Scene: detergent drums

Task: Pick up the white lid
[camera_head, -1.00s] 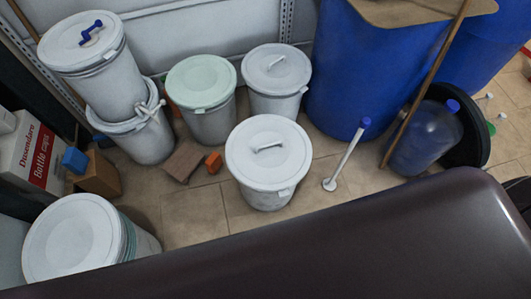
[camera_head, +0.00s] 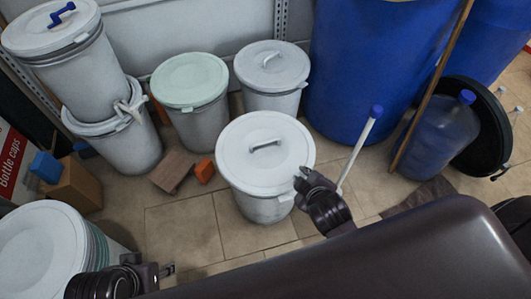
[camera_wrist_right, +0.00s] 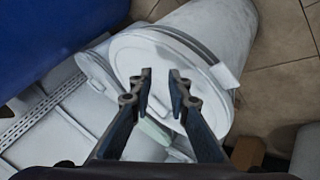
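The white lid (camera_head: 264,152) sits on top of the middle white drum (camera_head: 262,207), with a bar handle (camera_head: 265,145) across its centre. My right gripper (camera_head: 301,178) is at the lid's right edge in the head view. In the right wrist view, my right gripper (camera_wrist_right: 162,93) is open, with nothing between its fingers, and the white lid (camera_wrist_right: 140,58) is behind them. I cannot tell whether it touches the lid. My left gripper (camera_head: 168,270) is low in the head view, beside the lower left drum; its finger opening is unclear.
A green-lidded drum (camera_head: 190,82) and another white-lidded drum (camera_head: 271,68) stand behind. Stacked drums (camera_head: 75,45) are at the left. A large blue barrel (camera_head: 365,70), a white stick with blue top (camera_head: 362,145) and a lower left drum (camera_head: 45,240) are nearby.

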